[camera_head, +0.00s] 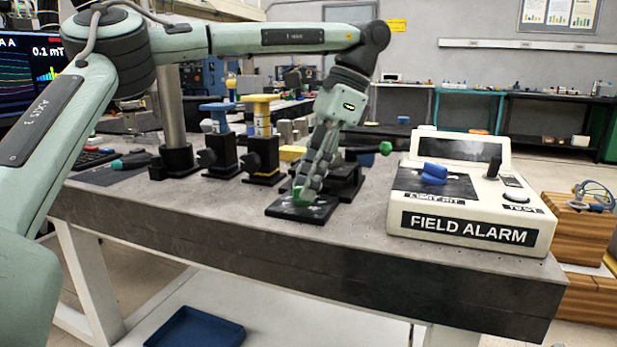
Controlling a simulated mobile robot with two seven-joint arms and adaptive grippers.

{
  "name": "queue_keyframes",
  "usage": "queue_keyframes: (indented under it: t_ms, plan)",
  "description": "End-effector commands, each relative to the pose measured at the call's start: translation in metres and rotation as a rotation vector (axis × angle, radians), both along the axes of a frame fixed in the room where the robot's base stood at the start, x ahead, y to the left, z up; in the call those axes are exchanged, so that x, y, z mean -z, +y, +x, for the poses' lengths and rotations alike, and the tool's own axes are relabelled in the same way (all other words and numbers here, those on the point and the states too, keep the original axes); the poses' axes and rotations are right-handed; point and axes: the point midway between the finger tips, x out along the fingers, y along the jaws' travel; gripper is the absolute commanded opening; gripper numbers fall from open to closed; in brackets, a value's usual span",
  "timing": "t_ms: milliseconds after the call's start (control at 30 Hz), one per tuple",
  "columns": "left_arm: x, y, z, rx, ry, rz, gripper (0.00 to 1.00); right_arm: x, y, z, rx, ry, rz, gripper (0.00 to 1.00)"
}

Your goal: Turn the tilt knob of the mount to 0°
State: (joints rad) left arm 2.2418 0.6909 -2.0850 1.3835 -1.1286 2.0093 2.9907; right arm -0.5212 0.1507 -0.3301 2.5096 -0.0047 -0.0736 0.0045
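The mount is black, with a low plate (283,209) near the front edge of the bench and a taller black part (349,184) just behind it. A green knob (385,148) sticks out at the mount's right side. A second green piece (299,195) shows low on the plate at my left fingertips. My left gripper (305,188) points down from above, its fingers over the plate and in front of the taller part. The fingers overlap the lower green piece; I cannot tell whether they grip it. Any angle scale is too small to read. My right gripper is not in view.
A white field alarm box (470,232) with a blue switch stands to the right on the grey bench (200,205). Blue (219,140) and yellow (262,142) topped posts stand left of my gripper. A screwdriver (130,162) lies farther left. Bare bench lies between mount and alarm box.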

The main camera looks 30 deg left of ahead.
Motion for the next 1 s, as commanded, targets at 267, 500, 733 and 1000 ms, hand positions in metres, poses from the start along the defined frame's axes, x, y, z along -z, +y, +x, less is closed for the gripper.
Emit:
queue_keyframes:
  t_ms: [267,500,733,1000]
  plan:
    - [-0.013,-0.004,0.004,0.000,-0.002,0.002,0.32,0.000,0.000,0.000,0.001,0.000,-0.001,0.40]
    - [-0.050,-0.014,0.016,0.000,-0.005,0.004,0.32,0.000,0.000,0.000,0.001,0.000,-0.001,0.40]
    - [-0.069,-0.019,0.022,-0.001,-0.001,0.001,0.32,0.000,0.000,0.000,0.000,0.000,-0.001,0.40]
    - [-0.070,-0.019,0.022,0.000,0.000,0.000,0.32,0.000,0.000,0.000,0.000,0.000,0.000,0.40]
